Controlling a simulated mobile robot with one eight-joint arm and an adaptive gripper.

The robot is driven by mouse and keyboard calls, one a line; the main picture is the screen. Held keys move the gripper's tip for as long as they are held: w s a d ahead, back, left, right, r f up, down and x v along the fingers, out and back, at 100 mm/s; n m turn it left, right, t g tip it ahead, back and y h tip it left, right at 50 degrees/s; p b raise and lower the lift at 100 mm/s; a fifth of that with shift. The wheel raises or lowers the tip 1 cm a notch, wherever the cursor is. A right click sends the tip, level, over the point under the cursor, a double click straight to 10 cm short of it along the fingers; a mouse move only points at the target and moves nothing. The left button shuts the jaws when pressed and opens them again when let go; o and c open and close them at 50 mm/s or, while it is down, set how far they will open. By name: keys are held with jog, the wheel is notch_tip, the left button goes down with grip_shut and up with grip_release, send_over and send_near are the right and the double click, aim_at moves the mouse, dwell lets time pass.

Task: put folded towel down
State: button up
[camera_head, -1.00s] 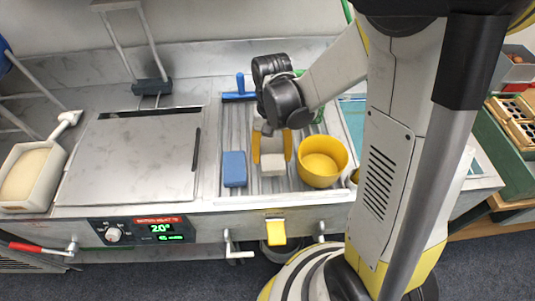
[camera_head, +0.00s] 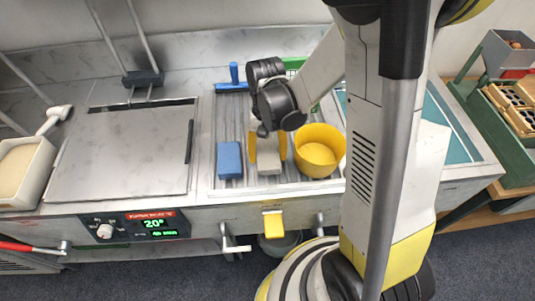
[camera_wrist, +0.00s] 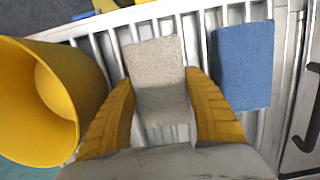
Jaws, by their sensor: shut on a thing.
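A folded light-grey towel (camera_wrist: 157,75) is between the yellow fingers of my gripper (camera_wrist: 163,110) in the wrist view. In the head view, the towel (camera_head: 268,162) is low over the slatted metal rack (camera_head: 235,113), between a blue folded cloth (camera_head: 230,160) and a yellow bucket (camera_head: 319,150). My gripper (camera_head: 268,148) is shut on the towel from above. I cannot tell whether the towel touches the slats. In the wrist view the blue cloth (camera_wrist: 243,66) lies to the right, apart from the towel, and the yellow bucket (camera_wrist: 85,85) is to the left.
A flat metal griddle lid (camera_head: 125,150) is left of the rack. A blue-handled tool (camera_head: 233,80) lies at the rack's back edge. Bare slats show between towel and blue cloth.

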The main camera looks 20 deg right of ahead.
jog(key=o, duration=1.3)
jog(key=shift+f, duration=0.1)
jog(key=shift+o, duration=0.2)
notch_tip(320, 180, up, 13)
jog(key=w+p, duration=0.2)
jog(key=p, duration=0.4)
notch_tip(320, 180, up, 11)
jog(key=n+t, duration=0.3)
jog(key=t, duration=0.5)
send_over(267, 147)
jog(key=s, duration=0.7)
jog(key=shift+s+a+r+n+t+h, duration=0.1)
jog(key=shift+a+r+n+t+h, duration=0.2)
jog(key=shift+r+t, duration=0.25)
